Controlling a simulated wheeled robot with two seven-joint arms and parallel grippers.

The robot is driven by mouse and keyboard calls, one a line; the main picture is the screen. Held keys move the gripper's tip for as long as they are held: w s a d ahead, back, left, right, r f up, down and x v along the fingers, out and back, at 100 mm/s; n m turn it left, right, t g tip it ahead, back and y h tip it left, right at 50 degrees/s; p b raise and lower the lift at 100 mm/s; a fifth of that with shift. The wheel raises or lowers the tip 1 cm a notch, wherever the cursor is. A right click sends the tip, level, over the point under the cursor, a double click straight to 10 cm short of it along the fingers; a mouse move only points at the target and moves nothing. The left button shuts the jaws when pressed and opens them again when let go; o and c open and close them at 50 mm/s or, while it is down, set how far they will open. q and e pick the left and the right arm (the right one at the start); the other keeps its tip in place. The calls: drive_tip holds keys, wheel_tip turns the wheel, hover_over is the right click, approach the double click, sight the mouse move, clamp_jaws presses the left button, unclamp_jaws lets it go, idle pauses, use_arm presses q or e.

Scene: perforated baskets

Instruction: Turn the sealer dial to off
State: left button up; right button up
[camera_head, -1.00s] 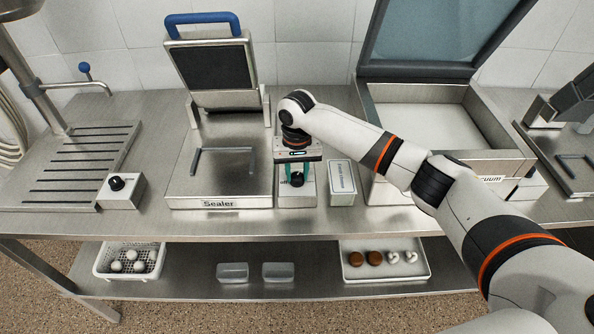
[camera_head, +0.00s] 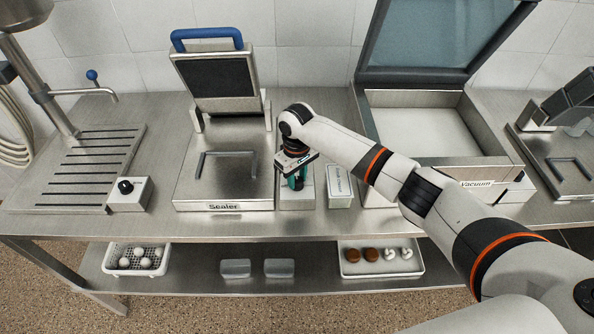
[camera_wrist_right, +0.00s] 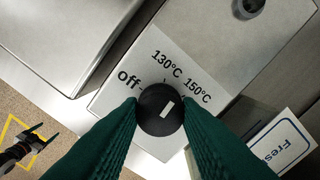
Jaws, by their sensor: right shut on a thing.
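The sealer (camera_head: 225,205) stands open on the counter, its lid with a blue handle raised. Its black dial (camera_wrist_right: 160,108) is on a pale panel to the right of the sealer plate, marked off, 130°C and 150°C. The dial's white mark points up and right in the right wrist view, toward the side of 130°C and 150°C, away from off. My right gripper (camera_head: 297,181) is shut on the dial, a dark green finger on each side. It hides the dial in the head view. My left gripper (camera_wrist_right: 42,140) shows small in the right wrist view, fingers apart, above the floor.
A small labelled box (camera_head: 340,190) stands close to the right of the dial panel. The open vacuum machine (camera_head: 480,186) is farther right. Another knob box (camera_head: 128,195) is at the left. The lower shelf holds a white basket (camera_head: 137,271), two clear containers and a tray (camera_head: 382,273).

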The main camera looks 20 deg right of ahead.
sight(296, 180)
drive_tip(key=n+p, duration=0.1)
drive_tip(key=n, duration=0.2)
drive_tip(key=shift+r+n, duration=0.15)
drive_tip(key=shift+n, duration=0.25)
drive_tip(key=n+p, duration=0.1)
drive_tip(key=n, duration=0.3)
drive_tip(key=shift+n, duration=0.3)
drive_tip(key=n, duration=0.4)
drive_tip(key=shift+a, duration=0.1)
drive_tip(key=shift+n, duration=2.1)
drive_tip(key=o, duration=1)
drive_tip(key=shift+c, duration=0.2)
wheel_tip(296, 180, up, 12)
drive_tip(key=b, duration=0.3)
